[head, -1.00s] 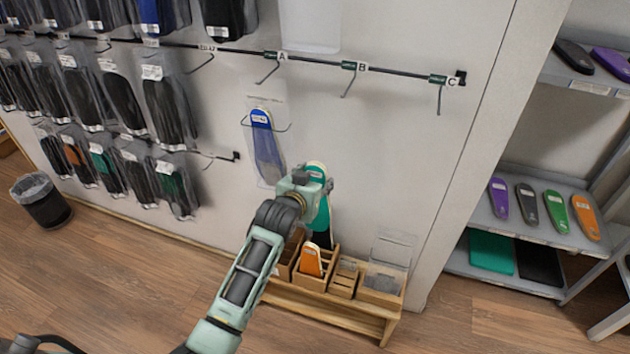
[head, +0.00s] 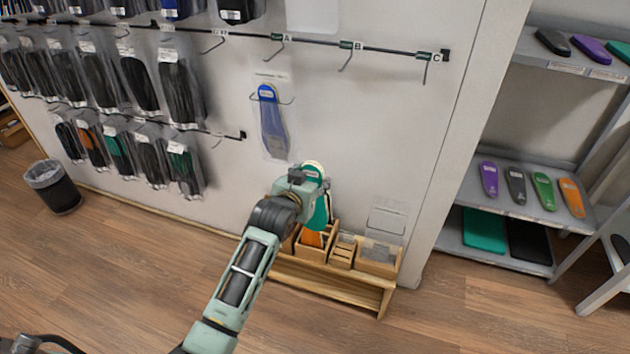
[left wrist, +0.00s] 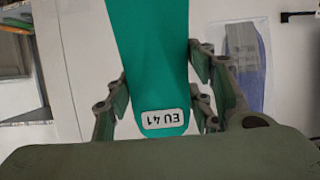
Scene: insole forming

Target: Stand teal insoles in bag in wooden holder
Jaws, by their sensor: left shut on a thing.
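My left gripper (head: 314,180) is shut on a teal insole (head: 319,212), which hangs below it in front of the wall. In the left wrist view the teal insole (left wrist: 150,60) lies between the two fingers and bears an "EU 41" label; I cannot clearly tell its bag. The wooden holder (head: 341,257) stands on a low wooden bench below the gripper. An orange insole (head: 312,239) stands in one compartment, partly hidden by the teal one. The insole's lower end overlaps the holder in the picture; I cannot tell whether it is inside a compartment. My right gripper is not in view.
A bagged blue insole (head: 271,122) hangs on the wall above and left of the gripper. Hooks A, B and C are on the rail (head: 395,50). Grey shelves (head: 500,215) stand at right, a bin (head: 55,190) at left.

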